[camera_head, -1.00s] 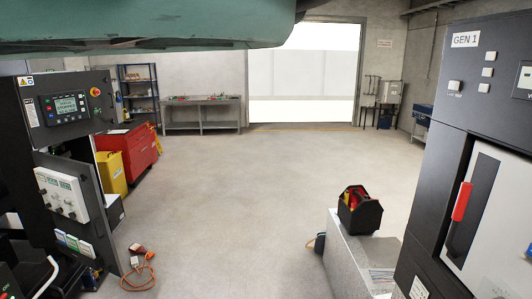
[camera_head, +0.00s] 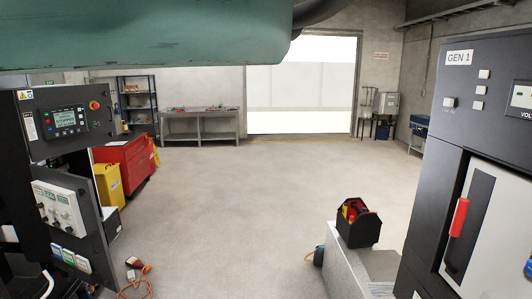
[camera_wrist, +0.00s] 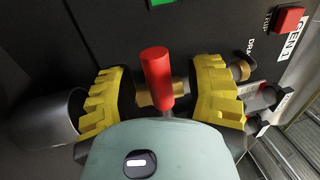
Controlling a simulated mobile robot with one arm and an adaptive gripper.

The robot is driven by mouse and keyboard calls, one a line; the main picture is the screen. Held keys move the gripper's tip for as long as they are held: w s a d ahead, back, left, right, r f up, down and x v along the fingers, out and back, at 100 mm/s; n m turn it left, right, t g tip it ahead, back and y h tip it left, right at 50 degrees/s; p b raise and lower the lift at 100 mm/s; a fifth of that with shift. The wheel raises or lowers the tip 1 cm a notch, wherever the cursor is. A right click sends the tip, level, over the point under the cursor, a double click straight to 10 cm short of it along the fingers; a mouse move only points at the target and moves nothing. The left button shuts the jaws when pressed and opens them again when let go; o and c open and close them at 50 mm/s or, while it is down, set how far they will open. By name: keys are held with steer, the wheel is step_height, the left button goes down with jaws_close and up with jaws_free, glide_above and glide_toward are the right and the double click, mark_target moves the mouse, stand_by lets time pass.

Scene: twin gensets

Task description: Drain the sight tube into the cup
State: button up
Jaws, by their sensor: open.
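In the wrist view, my gripper (camera_wrist: 160,82) is open, with its yellow ribbed fingers on either side of a red handle (camera_wrist: 157,72). The handle stands up between the fingers in front of a brass fitting (camera_wrist: 146,96); I see no clear grip on it. A partly covered label starting "DRA" (camera_wrist: 251,49) is on the black panel, near a second brass fitting (camera_wrist: 241,70). A dark grey rounded cylinder (camera_wrist: 45,122) lies behind the left finger; I cannot tell if it is the cup. I cannot make out the sight tube.
A red TRIP button (camera_wrist: 289,20) and a GEN 1 label (camera_wrist: 293,38) are at upper right of the wrist view. In the head view, the GEN 1 cabinet (camera_head: 448,125) is at right, a toolbox (camera_head: 358,228) sits on a grey block (camera_head: 346,270), and open floor lies in the middle.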

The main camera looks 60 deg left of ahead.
jaws_close()
stand_by(0.5)
